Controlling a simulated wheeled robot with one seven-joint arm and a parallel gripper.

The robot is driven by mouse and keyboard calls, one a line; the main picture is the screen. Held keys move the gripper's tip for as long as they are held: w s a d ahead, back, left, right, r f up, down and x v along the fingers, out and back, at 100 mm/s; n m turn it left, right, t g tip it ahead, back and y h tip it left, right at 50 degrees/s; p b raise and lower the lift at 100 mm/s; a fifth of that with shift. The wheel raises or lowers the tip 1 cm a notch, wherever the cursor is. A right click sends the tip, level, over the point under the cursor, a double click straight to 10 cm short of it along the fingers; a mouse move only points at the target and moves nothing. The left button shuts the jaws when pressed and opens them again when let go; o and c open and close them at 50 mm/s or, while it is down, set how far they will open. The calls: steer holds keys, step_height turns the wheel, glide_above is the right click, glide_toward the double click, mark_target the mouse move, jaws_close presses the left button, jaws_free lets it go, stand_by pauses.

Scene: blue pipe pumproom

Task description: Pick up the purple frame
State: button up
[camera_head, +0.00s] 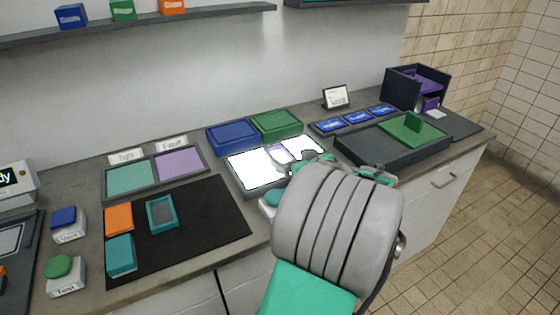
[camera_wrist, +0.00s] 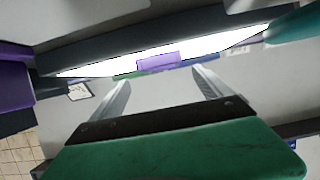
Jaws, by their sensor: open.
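A small purple piece, likely the purple frame (camera_head: 276,152), shows at the lit white panel (camera_head: 252,168) in the head view, partly hidden by my arm. In the wrist view a purple piece (camera_wrist: 158,61) stands against the bright panel, just beyond and between my fingertips. My gripper (camera_wrist: 160,78) is open, with its two fingers apart and nothing seen between them. I cannot tell the exact gap to the piece. In the head view my arm covers most of the gripper and part of the panel.
Blue (camera_head: 233,137) and green (camera_head: 277,124) trays stand behind the panel. A black mat (camera_head: 200,225) to the left holds a teal frame (camera_head: 161,212) and orange and teal blocks. To the right are a dark tray with a green piece (camera_head: 408,132) and a dark box with purple parts (camera_head: 425,80).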

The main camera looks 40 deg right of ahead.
mark_target(281, 154)
steer(key=x, duration=0.6)
steer(key=shift+w+a+p, duration=0.1)
steer(key=shift+w+p, duration=0.15)
steer(key=shift+p, duration=0.1)
steer(key=shift+c, duration=0.6)
steer(key=c, duration=1.5)
